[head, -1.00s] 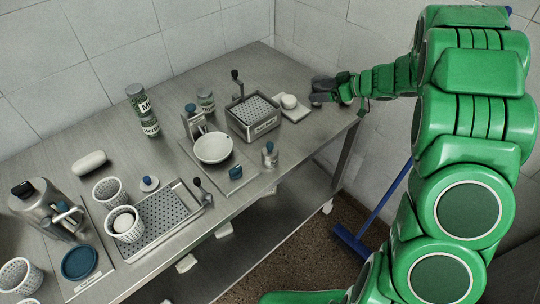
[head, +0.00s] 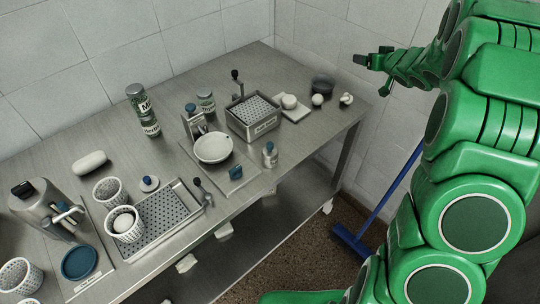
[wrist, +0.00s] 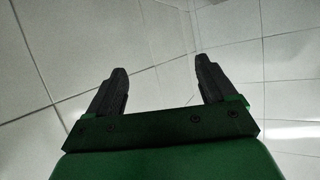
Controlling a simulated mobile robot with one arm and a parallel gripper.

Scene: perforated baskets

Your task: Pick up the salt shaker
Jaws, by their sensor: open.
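A small pale bottle with a blue top (head: 270,155) stands upright near the table's front edge, right of the white bowl. It looks like the salt shaker, but its label is too small to read. My gripper (head: 371,57) is raised beyond the table's far right corner, well away from that bottle. In the wrist view my gripper (wrist: 157,78) has its two dark fingers spread apart with nothing between them. Only tiled wall shows beyond them, so no shaker is in that view.
The steel table (head: 190,85) holds a white bowl (head: 213,149), a perforated box (head: 252,118) and stacked cans (head: 143,112). At the right end are a dark round item (head: 323,86), a white ball (head: 317,100) and a small white item (head: 346,99). Tiled walls stand behind.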

